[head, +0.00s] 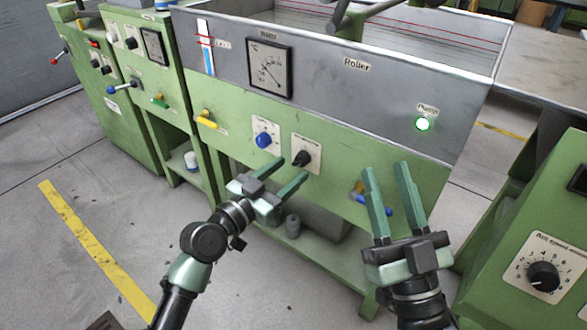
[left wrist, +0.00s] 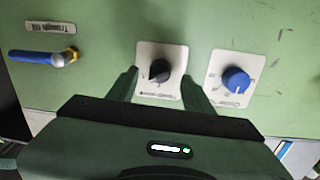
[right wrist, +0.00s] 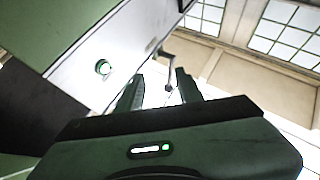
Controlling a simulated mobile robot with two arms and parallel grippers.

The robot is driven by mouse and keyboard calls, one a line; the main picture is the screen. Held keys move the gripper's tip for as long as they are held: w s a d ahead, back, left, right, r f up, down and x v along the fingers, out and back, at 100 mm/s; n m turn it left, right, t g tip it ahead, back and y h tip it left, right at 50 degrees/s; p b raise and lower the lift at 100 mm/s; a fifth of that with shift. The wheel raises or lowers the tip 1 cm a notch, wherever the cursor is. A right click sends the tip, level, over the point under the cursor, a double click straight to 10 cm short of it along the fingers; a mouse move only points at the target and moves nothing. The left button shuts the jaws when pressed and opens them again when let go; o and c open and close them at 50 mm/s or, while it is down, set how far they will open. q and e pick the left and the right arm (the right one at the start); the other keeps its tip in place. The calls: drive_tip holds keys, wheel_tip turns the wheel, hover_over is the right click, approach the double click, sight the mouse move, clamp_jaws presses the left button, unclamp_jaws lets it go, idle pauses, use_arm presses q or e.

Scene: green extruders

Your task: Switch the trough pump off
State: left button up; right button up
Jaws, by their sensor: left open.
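A black rotary knob on a pale plate (head: 301,158) sits on the green front of the trough machine (head: 340,135). It also shows in the left wrist view (left wrist: 160,70), its label too small to read. My left gripper (head: 294,168) is open and points at this plate, its fingers on either side of the knob; I cannot tell if they touch it. My right gripper (head: 385,168) is open and empty, before the machine's right part.
A blue knob (head: 264,140) sits beside the black one. A blue-handled trough fill lever (left wrist: 40,57) is on the same panel. A yellow lever (head: 206,122) is further left. A cabinet with a numbered dial (head: 543,276) stands at right.

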sight(301, 161)
use_arm(q)
drive_tip(key=shift+x, duration=1.3)
use_arm(e)
drive_tip(key=shift+s+r+t, duration=0.65)
drive_tip(key=shift+r+t, duration=0.05)
drive_tip(key=shift+r, duration=0.05)
use_arm(q)
clamp_jaws()
use_arm(e)
drive_tip(key=shift+d, duration=0.1)
